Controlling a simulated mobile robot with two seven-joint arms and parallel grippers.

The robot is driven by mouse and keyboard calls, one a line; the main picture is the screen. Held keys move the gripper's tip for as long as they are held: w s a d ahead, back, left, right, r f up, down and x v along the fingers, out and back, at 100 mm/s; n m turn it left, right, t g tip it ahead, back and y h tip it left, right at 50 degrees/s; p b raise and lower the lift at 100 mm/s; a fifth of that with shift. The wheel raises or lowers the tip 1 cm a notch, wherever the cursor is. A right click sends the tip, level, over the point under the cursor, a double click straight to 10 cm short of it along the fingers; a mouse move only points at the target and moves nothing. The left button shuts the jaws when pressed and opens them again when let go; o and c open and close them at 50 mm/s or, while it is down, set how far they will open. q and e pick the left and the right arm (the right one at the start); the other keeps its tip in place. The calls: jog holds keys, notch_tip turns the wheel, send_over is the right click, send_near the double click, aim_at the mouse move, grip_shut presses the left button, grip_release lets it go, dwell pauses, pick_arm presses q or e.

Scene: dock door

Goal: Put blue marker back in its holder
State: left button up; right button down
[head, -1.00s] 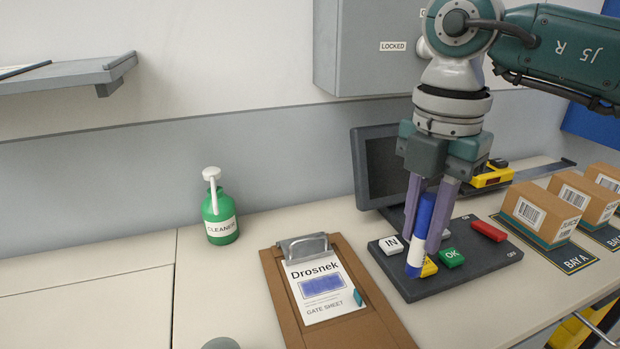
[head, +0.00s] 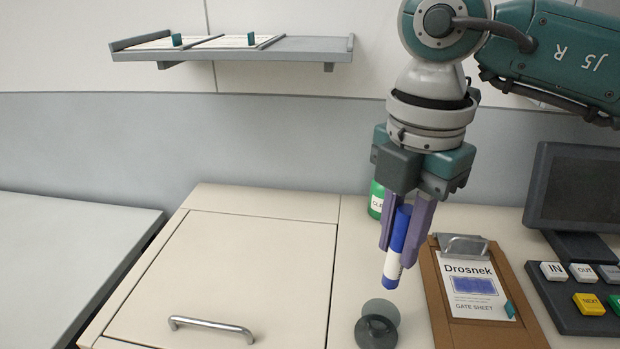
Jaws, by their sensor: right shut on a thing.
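My right gripper (head: 407,220) is shut on the blue marker (head: 396,249) and holds it nearly upright between its two purple fingers. The marker has a blue body, a white band low down and a blue lower end. A round grey-green thing (head: 377,326), which looks like a small holder, stands on the counter just below the marker's lower end in the picture. The marker looks apart from it. Whether that thing is hollow on top is hard to tell. My left gripper is not in view.
A brown clipboard (head: 437,300) lies right of the marker, with a keypad (head: 548,308) and a dark monitor (head: 577,190) beyond. A green cleaner bottle (head: 376,199) is partly hidden behind my gripper. A grey shelf (head: 300,50) hangs at upper left. The counter left is clear.

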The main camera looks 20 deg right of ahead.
aim_at(389, 283)
notch_tip(389, 283, down, 5)
jog(key=b, duration=0.4)
notch_tip(389, 283, down, 4)
jog(key=b, duration=0.3)
jog(key=shift+f, duration=0.2)
jog(key=shift+f+b, duration=0.3)
jog(key=shift+b, duration=0.1)
jog(key=shift+f+b, duration=0.3)
jog(key=shift+f, duration=0.15)
dwell(0.4)
jog(key=c, duration=0.7)
grip_release()
jog(key=shift+o, duration=0.2)
